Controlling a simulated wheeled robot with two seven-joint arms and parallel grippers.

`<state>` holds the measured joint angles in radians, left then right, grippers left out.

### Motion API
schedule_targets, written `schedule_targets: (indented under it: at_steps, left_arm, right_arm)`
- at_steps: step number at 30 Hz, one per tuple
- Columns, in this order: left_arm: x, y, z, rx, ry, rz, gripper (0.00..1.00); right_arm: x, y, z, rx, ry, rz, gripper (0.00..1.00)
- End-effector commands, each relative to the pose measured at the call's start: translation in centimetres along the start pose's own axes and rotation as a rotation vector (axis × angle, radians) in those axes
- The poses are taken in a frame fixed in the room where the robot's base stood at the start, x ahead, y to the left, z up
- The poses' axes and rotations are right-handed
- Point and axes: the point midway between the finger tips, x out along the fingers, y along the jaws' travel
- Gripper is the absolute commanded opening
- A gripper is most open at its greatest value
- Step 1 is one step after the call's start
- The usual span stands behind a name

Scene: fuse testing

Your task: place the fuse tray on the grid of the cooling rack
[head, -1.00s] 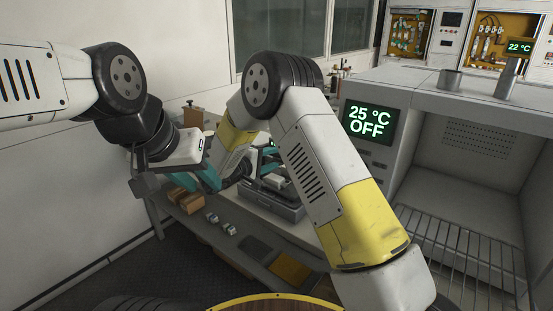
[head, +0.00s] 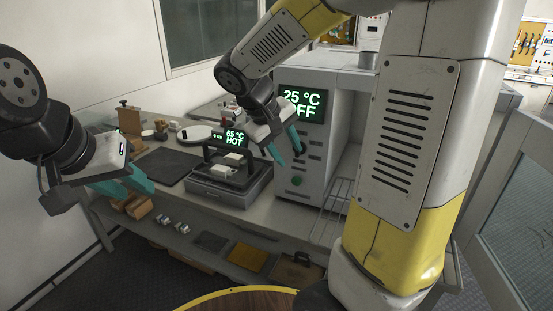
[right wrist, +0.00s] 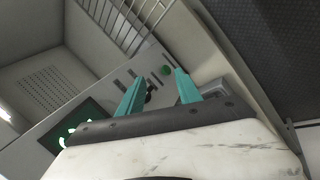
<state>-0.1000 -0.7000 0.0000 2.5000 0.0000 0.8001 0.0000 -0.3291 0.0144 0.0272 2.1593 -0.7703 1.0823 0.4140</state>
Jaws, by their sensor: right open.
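A dark tray-like unit with a black raised handle and pale pieces on it, which looks like the fuse tray (head: 226,170), sits on a grey base (head: 225,194) on the bench, by a display reading 65 °C HOT. A wire grid (head: 333,212) shows low at the oven's front, partly hidden by my right arm; it also shows in the right wrist view (right wrist: 125,22). I cannot tell whether it is the cooling rack. My right gripper (head: 283,146) is open and empty, above and right of the tray. My left gripper (head: 142,182) is left of the tray, its finger gap unclear.
The grey oven (head: 305,150) reads 25 °C OFF and has a green button (right wrist: 166,70). A dark mat (head: 168,165) lies left of the tray. A lower shelf holds boxes and a yellow panel (head: 247,256). An open glazed door (head: 515,225) stands at right.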

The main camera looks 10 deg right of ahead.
Motion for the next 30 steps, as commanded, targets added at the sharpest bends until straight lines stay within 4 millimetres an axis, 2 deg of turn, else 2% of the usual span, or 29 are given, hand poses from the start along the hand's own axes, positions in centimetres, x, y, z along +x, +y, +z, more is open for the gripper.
schedule_targets:
  at_steps: [1,6,12,18,30]
  left_arm:
    - [0.0,0.0,0.0,0.000,0.000,0.000,0.36]
    - [0.0,0.0,0.0,0.000,0.000,0.000,0.36]
    - [0.0,0.0,0.0,0.000,0.000,0.000,0.36]
    - [0.0,0.0,0.0,0.000,0.000,0.000,0.36]
    - [0.0,0.0,0.0,0.000,0.000,0.000,0.36]
  right_arm:
    - [-0.9,0.2,2.1,0.051,0.022,-0.069,0.41]
    - [-3.9,-1.4,7.5,0.198,0.133,-0.306,0.41]
    - [-7.1,-3.3,10.7,0.345,0.305,-0.491,0.41]
    - [-8.7,-4.2,11.6,0.413,0.399,-0.562,0.41]
    - [-8.8,-4.2,11.6,0.417,0.406,-0.569,0.41]
